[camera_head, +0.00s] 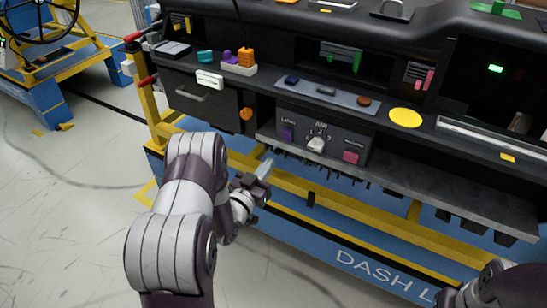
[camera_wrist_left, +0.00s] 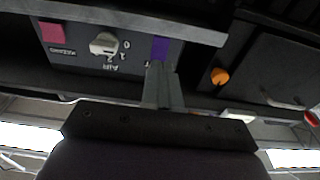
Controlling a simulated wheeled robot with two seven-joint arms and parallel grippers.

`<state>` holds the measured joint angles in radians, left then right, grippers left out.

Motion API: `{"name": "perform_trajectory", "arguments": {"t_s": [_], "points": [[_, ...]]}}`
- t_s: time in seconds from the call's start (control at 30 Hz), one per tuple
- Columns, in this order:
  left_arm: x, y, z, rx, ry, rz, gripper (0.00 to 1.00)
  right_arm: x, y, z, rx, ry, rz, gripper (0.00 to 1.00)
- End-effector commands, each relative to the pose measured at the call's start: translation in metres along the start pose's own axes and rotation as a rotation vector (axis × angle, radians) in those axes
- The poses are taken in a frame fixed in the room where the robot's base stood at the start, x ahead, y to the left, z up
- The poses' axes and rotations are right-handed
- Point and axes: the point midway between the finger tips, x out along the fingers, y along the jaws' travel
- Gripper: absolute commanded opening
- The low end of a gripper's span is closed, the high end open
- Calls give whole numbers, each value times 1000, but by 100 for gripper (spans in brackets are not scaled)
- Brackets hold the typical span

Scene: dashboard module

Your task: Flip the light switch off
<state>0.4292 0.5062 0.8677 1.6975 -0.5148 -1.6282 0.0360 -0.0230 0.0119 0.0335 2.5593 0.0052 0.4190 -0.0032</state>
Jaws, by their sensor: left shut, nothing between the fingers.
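The light switch (camera_head: 288,133) is a purple rocker under a "Lights" label, at the left end of the grey AIR panel on the dashboard. It also shows in the left wrist view (camera_wrist_left: 160,46), which sees the panel upside down. My left gripper (camera_head: 266,165) is shut and empty, a little below and left of the switch in the head view. In the left wrist view its fingertips (camera_wrist_left: 163,68) overlap the edge of the purple switch; I cannot tell whether they touch it. Which way the rocker is tilted is too small to tell. My right gripper is out of view.
A white rotary knob (camera_head: 316,144) and a pink switch (camera_head: 350,157) share the panel. An orange knob (camera_head: 246,114) is on the drawer front to the left. A grey ledge (camera_head: 400,180) juts out below the panel. Open floor (camera_head: 75,190) lies left of the dashboard.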

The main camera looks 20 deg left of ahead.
Motion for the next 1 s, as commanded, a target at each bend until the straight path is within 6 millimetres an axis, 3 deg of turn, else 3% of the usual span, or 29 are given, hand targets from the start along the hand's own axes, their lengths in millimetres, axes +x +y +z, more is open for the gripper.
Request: {"name": "perform_trajectory", "arguments": {"t_s": [0.1,0.3,0.87,0.97,1.0], "points": [[-22,-1,0,-1,-1,-3,0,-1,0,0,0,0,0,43],[-43,-1,0,0,0,-1,0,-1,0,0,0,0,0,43],[-46,0,1,0,-2,0,0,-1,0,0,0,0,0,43],[-47,-1,19,-1,-94,-6,0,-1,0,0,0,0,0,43],[-52,-2,39,-7,-191,-20,0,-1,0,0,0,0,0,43]]}}
